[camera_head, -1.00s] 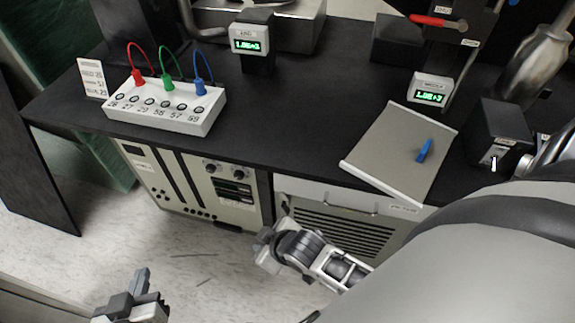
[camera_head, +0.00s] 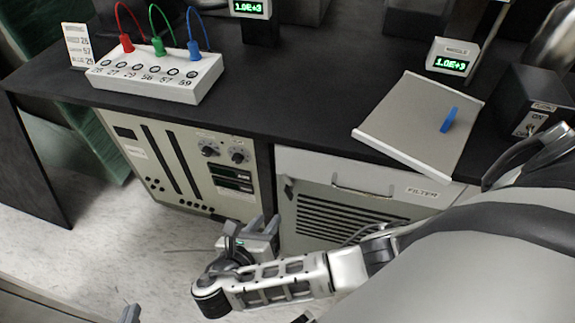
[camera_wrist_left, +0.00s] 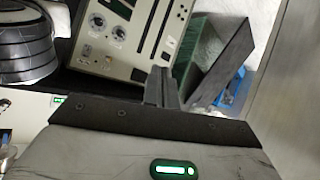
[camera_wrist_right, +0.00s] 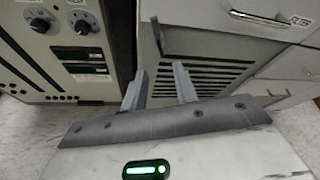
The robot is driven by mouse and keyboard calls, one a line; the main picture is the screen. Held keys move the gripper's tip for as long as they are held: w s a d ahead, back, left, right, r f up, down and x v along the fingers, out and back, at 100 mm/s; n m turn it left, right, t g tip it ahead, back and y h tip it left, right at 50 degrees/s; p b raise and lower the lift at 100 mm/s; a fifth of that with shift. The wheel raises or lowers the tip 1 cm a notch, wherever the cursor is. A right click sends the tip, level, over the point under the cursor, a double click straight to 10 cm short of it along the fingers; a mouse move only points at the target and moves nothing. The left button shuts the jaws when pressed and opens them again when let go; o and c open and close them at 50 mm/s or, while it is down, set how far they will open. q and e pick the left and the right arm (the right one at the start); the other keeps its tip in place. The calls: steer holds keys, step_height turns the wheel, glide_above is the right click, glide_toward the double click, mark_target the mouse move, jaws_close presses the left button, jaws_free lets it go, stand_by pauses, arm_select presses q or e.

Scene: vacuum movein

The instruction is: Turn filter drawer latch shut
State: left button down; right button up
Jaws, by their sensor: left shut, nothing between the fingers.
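The drawer labelled FILTER (camera_head: 310,163) is in the cabinet front under the bench, with a metal pull handle (camera_head: 362,192); it also shows in the right wrist view (camera_wrist_right: 200,12). A small dark latch (camera_head: 288,187) sits at the upper left of the slatted panel below it and stands upright in the right wrist view (camera_wrist_right: 158,38). My right gripper (camera_head: 268,226) is open and empty, in front of the panel's left edge and lower than the latch. Its fingers (camera_wrist_right: 158,88) are apart. My left gripper (camera_head: 131,313) is shut and empty at the bottom edge, also seen in its wrist view (camera_wrist_left: 162,86).
A beige instrument rack (camera_head: 185,165) stands left of the slatted panel (camera_head: 345,217). On the black bench are a white socket box (camera_head: 160,77) with coloured cables, a grey plate (camera_head: 405,115) with a blue handle (camera_head: 449,119), and a switch box (camera_head: 535,100). Floor is clear at left.

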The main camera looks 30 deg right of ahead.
mark_target(287, 195)
steer(key=b+x, duration=0.2)
steer(key=x, duration=1.1)
steer(key=shift+f, duration=0.1)
jaws_close()
